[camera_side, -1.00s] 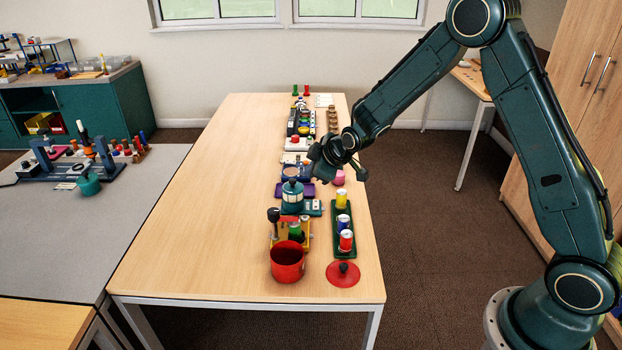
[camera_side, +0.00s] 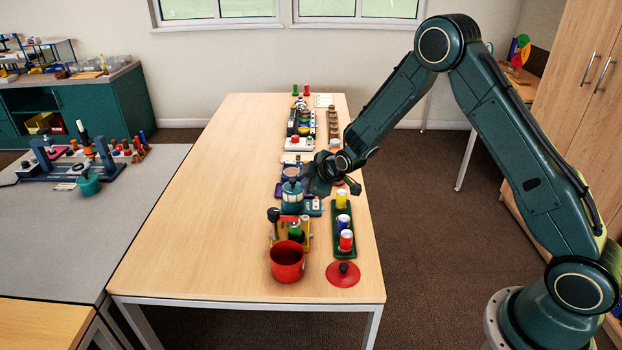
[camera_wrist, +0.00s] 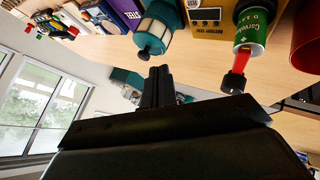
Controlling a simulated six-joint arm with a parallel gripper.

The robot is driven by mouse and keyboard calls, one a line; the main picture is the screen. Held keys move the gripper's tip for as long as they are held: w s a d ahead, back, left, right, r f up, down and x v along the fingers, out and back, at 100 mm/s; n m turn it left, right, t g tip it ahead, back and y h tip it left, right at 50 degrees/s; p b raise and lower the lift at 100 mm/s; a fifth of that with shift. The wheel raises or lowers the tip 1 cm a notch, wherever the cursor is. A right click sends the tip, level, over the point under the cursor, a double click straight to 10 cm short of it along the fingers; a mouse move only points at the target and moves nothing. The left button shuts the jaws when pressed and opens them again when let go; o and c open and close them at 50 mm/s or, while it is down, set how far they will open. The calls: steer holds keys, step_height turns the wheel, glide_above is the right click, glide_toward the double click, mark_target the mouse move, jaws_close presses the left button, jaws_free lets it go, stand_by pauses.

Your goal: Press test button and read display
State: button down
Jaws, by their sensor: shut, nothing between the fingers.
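The display's reading is too small to make out, and I cannot pick out the test button. My gripper (camera_wrist: 158,74) is shut and empty, apart from the tester. In the side view my gripper (camera_side: 317,186) is just behind the teal box, above the table.
In the side view a red pot (camera_side: 287,263), a red lid (camera_side: 343,275) and a green tray (camera_side: 352,250) with cans are nearer the camera. The table's left half is clear.

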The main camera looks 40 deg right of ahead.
glide_above(308, 221)
steer(key=shift+f, duration=4.3)
steer(key=shift+f, duration=0.9)
steer(key=shift+r, duration=0.9)
steer(key=shift+r, duration=0.15)
steer(key=shift+r, duration=2.35)
steer(key=shift+r, duration=0.1)
